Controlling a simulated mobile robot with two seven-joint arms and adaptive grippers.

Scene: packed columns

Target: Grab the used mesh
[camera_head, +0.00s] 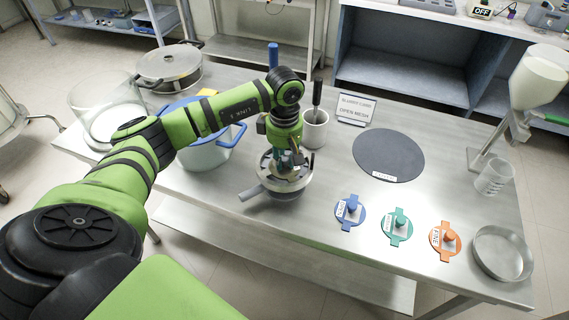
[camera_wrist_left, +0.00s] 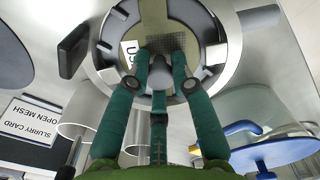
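My left gripper (camera_head: 286,160) points down over a round metal holder (camera_head: 303,183) with a side handle, near the table's front edge. In the left wrist view, its teal fingers (camera_wrist_left: 161,58) reach toward the middle of the holder (camera_wrist_left: 231,40). A grid-like mesh (camera_wrist_left: 165,44) shows inside the ring, with a white label (camera_wrist_left: 129,52) beginning "US", partly hidden by a finger. The two outer fingertips are apart, with mesh visible between them. I see nothing held; whether the tips touch the mesh is unclear. My right gripper is not in view.
Left of the holder stand a blue-handled pot (camera_head: 205,155), a clear cylinder (camera_head: 98,115) and a lidded pot (camera_head: 168,66). Behind it are a cup (camera_head: 314,134) and a sign (camera_head: 356,109). Blue (camera_head: 350,211), green (camera_head: 397,226) and orange (camera_head: 445,240) discs lie right; a dark mat (camera_head: 388,153) lies behind them.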

